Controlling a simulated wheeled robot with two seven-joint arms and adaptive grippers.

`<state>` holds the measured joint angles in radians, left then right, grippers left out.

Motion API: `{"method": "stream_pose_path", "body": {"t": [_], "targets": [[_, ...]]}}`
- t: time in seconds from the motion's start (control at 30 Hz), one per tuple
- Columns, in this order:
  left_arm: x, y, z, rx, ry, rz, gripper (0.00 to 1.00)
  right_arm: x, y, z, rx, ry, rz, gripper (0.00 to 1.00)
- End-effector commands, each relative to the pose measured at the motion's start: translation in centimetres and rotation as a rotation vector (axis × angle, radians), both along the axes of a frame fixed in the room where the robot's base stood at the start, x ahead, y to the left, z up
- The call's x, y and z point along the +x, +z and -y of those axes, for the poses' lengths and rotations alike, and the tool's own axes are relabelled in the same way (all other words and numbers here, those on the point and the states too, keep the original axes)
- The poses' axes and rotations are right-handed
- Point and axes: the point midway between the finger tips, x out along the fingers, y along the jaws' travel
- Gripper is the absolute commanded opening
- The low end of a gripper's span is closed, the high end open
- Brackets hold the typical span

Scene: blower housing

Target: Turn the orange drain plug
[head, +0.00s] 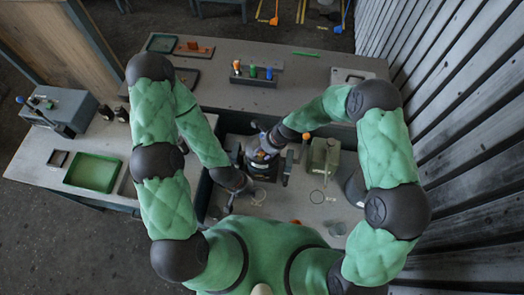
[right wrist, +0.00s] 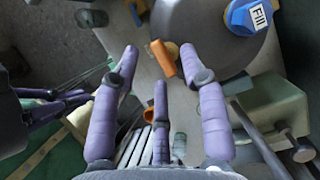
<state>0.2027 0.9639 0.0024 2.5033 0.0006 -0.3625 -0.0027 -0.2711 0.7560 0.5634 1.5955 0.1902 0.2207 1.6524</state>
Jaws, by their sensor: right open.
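The orange drain plug (right wrist: 163,58) shows in the right wrist view as a flat orange bar at the edge of the round grey blower housing (right wrist: 215,45). A blue cap marked "Fill" (right wrist: 250,15) sits on the housing. My right gripper (right wrist: 158,55) is open, with its purple fingertips on either side of the plug. I cannot tell whether they touch it. In the head view my right gripper (head: 262,157) is over the housing and hides the plug. My left gripper (head: 229,208) is low, left of the housing; its jaw state is unclear.
A pale green canister (head: 323,157) stands right of the housing. Behind is a rack with coloured pegs (head: 252,80). A green tray (head: 93,172) and a grey box (head: 62,110) are on the left table. A slatted wall (head: 460,120) is close on the right.

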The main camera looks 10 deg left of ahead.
Motion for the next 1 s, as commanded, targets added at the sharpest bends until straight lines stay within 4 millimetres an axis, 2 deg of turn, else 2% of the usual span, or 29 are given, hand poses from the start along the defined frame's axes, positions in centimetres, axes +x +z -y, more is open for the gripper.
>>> {"method": "stream_pose_path", "body": {"t": [0.13,0.43,0.47,0.6,1.0], "targets": [[0.00,0.09,0.00,0.000,0.000,0.000,0.00,0.00,-0.75,-0.32,0.000,-0.001,0.000,0.44],[0.00,0.09,0.00,0.000,0.000,0.000,0.00,-0.01,-0.91,-0.37,0.000,-0.001,0.000,0.44],[0.00,0.09,0.00,0.000,0.000,0.000,0.00,0.00,-0.90,-0.37,0.000,-0.001,0.000,0.38],[0.00,0.09,0.00,0.000,0.000,0.000,0.00,-0.01,-0.89,-0.37,0.000,-0.001,0.000,0.00],[0.00,-0.30,0.00,0.000,0.000,0.000,0.00,0.06,-0.95,-0.34,0.000,0.035,0.001,0.00]]}}
